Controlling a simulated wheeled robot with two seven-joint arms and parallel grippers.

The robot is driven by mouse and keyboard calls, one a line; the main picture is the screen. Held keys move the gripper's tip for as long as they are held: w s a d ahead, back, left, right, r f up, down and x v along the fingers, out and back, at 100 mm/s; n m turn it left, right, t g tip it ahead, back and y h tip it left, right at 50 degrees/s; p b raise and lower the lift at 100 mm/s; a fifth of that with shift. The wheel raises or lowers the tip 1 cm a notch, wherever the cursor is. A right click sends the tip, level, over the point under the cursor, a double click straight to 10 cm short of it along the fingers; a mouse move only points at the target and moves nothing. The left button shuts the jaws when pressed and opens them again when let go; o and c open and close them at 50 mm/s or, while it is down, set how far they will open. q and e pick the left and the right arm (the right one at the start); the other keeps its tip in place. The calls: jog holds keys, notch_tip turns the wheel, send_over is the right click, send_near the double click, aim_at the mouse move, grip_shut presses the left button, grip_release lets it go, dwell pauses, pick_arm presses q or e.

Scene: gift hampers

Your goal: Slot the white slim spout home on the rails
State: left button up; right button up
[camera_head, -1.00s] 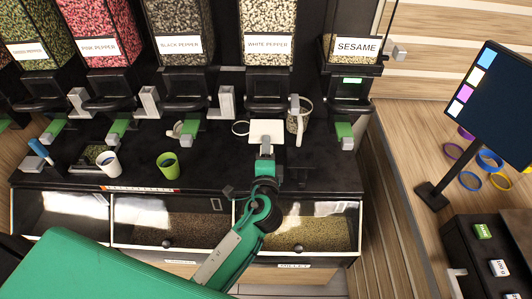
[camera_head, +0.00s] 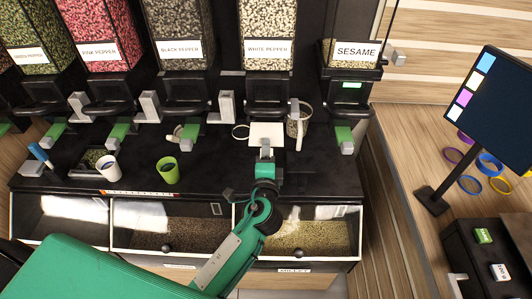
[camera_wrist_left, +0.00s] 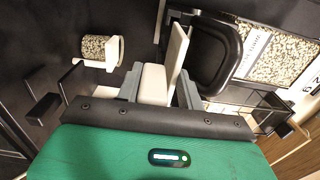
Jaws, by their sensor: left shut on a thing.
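My left gripper (camera_head: 265,155) is shut on the white slim spout (camera_head: 266,134), just in front of the white pepper dispenser. The spout shows as a flat white plate from above. In the left wrist view, its white block (camera_wrist_left: 154,85) sits between the fingers of the gripper (camera_wrist_left: 160,88), with a thin upright white plate on its right. The plate's far edge is close to the dispenser's black outlet (camera_wrist_left: 214,55). I cannot make out the rails, nor whether the spout touches them. My right gripper is not in view.
A green cup (camera_head: 168,170) and a white cup (camera_head: 108,168) stand further left. A screen (camera_head: 490,105) stands at the right.

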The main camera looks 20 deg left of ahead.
aim_at(267, 126)
pick_arm(q)
jog(key=shift+x, duration=1.4)
dwell(1.2)
jog(key=shift+x, duration=1.1)
jog(key=shift+w, duration=0.1)
jog(key=shift+b+x, duration=0.35)
jog(key=shift+x, duration=1.05)
jog(key=shift+w+a, duration=0.1)
jog(key=shift+w, duration=0.2)
jog(key=shift+x, duration=0.8)
jog(key=shift+w+a, duration=0.15)
jog(key=shift+w, duration=0.25)
dwell(0.5)
jog(key=o, duration=1.1)
